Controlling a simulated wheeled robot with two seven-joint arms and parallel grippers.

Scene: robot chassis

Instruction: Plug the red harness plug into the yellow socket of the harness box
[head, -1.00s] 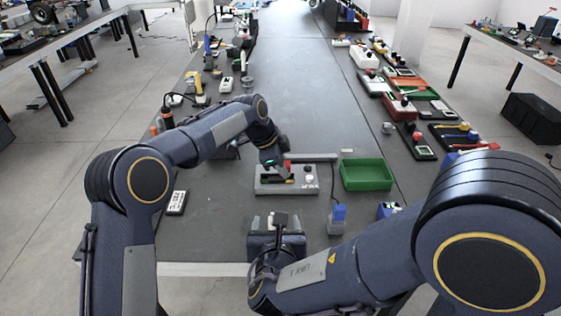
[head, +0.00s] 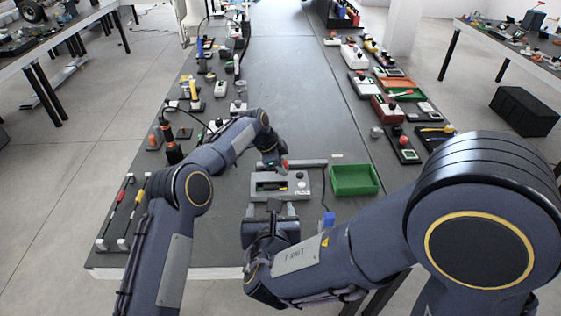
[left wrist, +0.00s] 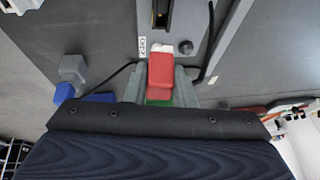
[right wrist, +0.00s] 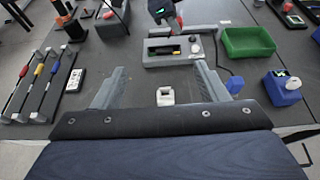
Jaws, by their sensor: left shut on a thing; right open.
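The grey harness box (head: 265,195) lies on the bench, with a dark recess and a round knob on top; the right wrist view shows yellow and green inside the recess (right wrist: 176,50). The yellow socket is not clearly separable. My left gripper (head: 272,164) is shut on the red plug (left wrist: 161,72), whose pale tip (left wrist: 162,49) points toward the box in the left wrist view. The plug (head: 285,164) is at the box's far edge; contact cannot be told. My right gripper (right wrist: 160,88) is open and empty, on the box's near side.
A small white block (right wrist: 165,96) lies between and beyond my right fingers. A green tray (head: 355,179) stands right of the box, with a blue connector (head: 328,220) nearer. The bench centre beyond is clear.

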